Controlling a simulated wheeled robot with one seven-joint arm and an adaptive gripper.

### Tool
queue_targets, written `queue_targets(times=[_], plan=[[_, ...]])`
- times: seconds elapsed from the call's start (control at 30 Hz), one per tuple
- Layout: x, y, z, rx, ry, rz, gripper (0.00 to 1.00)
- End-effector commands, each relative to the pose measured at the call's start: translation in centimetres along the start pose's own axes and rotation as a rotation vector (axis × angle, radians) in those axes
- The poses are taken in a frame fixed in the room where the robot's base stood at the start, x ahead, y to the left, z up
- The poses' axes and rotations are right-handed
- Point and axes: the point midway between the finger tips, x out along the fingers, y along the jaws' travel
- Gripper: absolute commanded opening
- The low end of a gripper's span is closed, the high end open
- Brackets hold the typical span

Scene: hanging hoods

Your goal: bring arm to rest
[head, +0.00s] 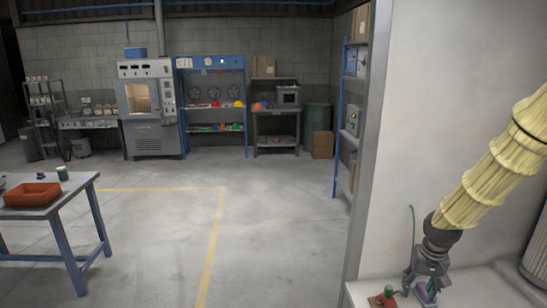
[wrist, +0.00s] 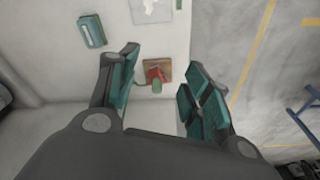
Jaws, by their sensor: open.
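My arm, in a pale yellow sleeve, reaches down at the right of the head view. My gripper (head: 424,285) hangs low over a white surface at the lower right. In the wrist view my gripper (wrist: 158,82) is open, its teal-padded fingers well apart with nothing held. A small red and green piece on a brown square base (wrist: 157,72) shows beyond and between the fingers; a similar piece (head: 384,298) is beside the gripper in the head view. I cannot tell its exact gap to the fingers.
A teal box (wrist: 91,30) lies on the white surface left of the fingers. A pale upright panel (head: 440,110) stands behind my arm. A table (head: 75,195) with an orange tray (head: 33,195) is at the left. Open floor (head: 280,220) lies between.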

Motion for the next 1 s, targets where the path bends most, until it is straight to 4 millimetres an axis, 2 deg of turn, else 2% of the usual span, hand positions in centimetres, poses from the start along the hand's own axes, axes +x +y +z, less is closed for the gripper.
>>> queue_targets(times=[0.27,0.47,0.57,0.7,1.0], plan=[[5.2,-1.8,3.2,-0.03,-0.02,-0.02,0.49],[10.3,-3.6,7.0,-0.061,-0.039,-0.039,0.49],[14.0,-4.7,10.1,-0.08,-0.053,-0.052,0.49],[19.2,-6.0,15.3,-0.105,-0.072,-0.066,0.49],[27.2,-7.2,26.0,-0.153,-0.102,-0.074,0.49]])
